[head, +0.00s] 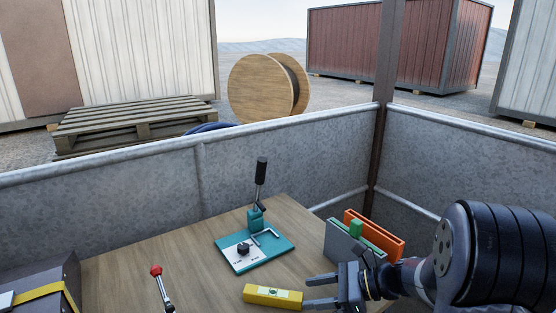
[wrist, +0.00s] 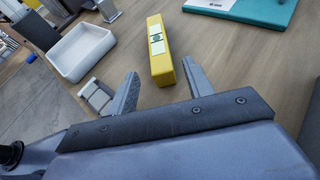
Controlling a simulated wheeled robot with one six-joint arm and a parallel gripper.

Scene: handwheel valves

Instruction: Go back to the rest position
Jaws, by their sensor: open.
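My gripper (head: 318,292) is at the front right of the wooden table, with its fingers pointing left. Its two fingers are spread apart with nothing between them that I can see gripped. A yellow block like a spirit level (head: 272,296) lies just past the fingertips. In the wrist view the yellow block (wrist: 159,50) has its near end in line with the gap between the fingers. I cannot tell how high my gripper is above the table.
A teal plate (head: 269,249) with a black-handled lever (head: 261,172) and knob stands mid-table. Grey and orange upright panels (head: 385,238) stand near my arm. A red-knobbed lever (head: 156,271) is front left. A white tray (wrist: 82,55) shows in the wrist view. Metal walls (head: 150,190) surround the table.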

